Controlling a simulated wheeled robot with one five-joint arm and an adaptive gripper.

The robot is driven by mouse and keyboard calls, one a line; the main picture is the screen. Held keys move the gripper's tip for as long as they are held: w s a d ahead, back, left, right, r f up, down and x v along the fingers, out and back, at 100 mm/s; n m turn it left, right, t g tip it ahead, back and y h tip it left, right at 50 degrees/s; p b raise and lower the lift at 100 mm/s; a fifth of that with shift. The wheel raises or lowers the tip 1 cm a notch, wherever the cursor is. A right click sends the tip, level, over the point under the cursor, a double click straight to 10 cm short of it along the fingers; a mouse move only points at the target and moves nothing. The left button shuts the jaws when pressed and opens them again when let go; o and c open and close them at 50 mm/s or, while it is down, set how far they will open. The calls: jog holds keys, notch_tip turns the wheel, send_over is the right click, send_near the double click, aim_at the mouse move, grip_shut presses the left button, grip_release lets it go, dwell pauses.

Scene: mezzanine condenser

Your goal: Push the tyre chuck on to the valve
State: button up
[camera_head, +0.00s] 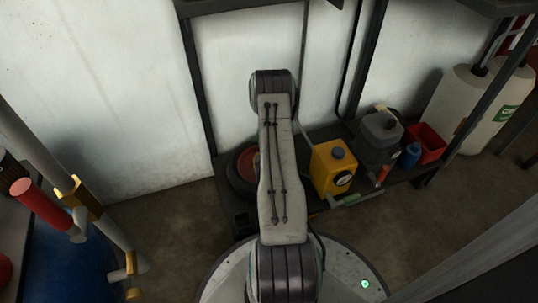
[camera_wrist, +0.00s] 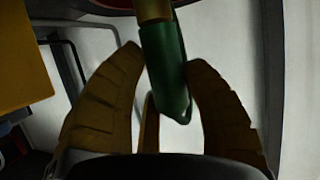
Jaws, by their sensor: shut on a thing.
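In the wrist view, the tyre chuck (camera_wrist: 162,58) shows as a green grip with a brass-coloured end at the top edge. It lies between the brown fingers of my gripper (camera_wrist: 164,60), which is shut on it. The chuck's far end is cut off by the picture's edge, close to a dark red rim (camera_wrist: 105,4). In the head view, a dark round wheel with a red centre (camera_head: 246,166) sits on the low shelf, partly behind my arm. My gripper is hidden there behind the arm. I cannot make out the valve in either view.
On the shelf right of my arm stand a yellow box with a gauge (camera_head: 336,168), a grey canister (camera_head: 379,138), a blue can (camera_head: 411,155) and a red bin (camera_head: 432,143). A pale green cylinder (camera_head: 352,199) lies at the shelf's front. Dark uprights (camera_head: 199,85) frame the shelf.

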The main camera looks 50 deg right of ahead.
jog(key=shift+f, duration=0.35)
jog(key=o, duration=1.3)
jog(key=shift+o, duration=0.2)
